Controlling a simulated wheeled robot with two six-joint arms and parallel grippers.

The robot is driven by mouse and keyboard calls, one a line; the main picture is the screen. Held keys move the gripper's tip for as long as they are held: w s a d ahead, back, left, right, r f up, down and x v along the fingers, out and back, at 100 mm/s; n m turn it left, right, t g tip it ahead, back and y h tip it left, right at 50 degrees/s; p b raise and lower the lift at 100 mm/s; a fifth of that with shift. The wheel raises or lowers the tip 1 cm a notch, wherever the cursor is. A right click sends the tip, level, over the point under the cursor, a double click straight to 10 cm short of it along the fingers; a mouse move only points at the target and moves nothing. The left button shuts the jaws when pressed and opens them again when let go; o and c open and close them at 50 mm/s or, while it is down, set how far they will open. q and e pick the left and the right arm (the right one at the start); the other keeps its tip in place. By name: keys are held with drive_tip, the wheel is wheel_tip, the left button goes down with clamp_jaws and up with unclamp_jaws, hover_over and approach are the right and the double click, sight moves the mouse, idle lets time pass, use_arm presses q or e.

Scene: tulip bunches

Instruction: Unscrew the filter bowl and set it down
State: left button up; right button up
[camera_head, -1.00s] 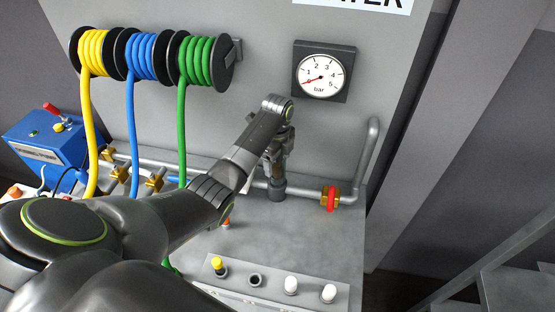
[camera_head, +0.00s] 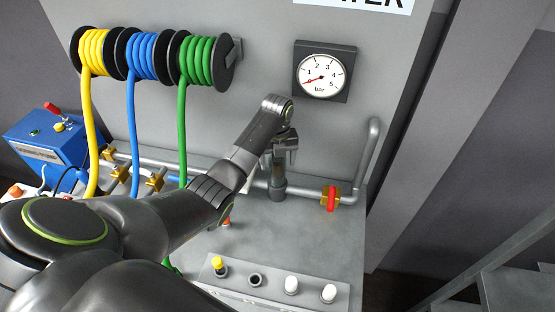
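My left arm reaches in from the lower left to the pipe at the back of the bench. My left gripper (camera_head: 281,160) points down over a dark grey upright cylinder (camera_head: 278,188) on the pipe, which appears to be the filter. The gripper covers its upper part, so I cannot tell the bowl from its head. I cannot see whether the fingers touch it or how far apart they are. My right gripper is not in view.
A pressure gauge (camera_head: 321,72) hangs on the back panel. A valve with a red handle (camera_head: 331,198) is right of the filter. Hose reels (camera_head: 146,55) hang at the left. A panel with caps (camera_head: 272,281) is in front. The bench (camera_head: 300,232) between is clear.

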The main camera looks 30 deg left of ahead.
use_arm(q)
drive_tip(key=c, duration=0.9)
drive_tip(key=n, duration=0.4)
drive_tip(key=shift+w+n, duration=0.1)
drive_tip(key=shift+n, duration=0.6)
drive_tip(key=n, duration=0.3)
drive_tip(key=shift+r, duration=0.1)
drive_tip(key=shift+n, duration=1)
drive_tip(key=shift+w+n, duration=0.1)
drive_tip(key=shift+n, duration=0.9)
drive_tip(key=n, duration=0.3)
drive_tip(key=shift+r, duration=0.1)
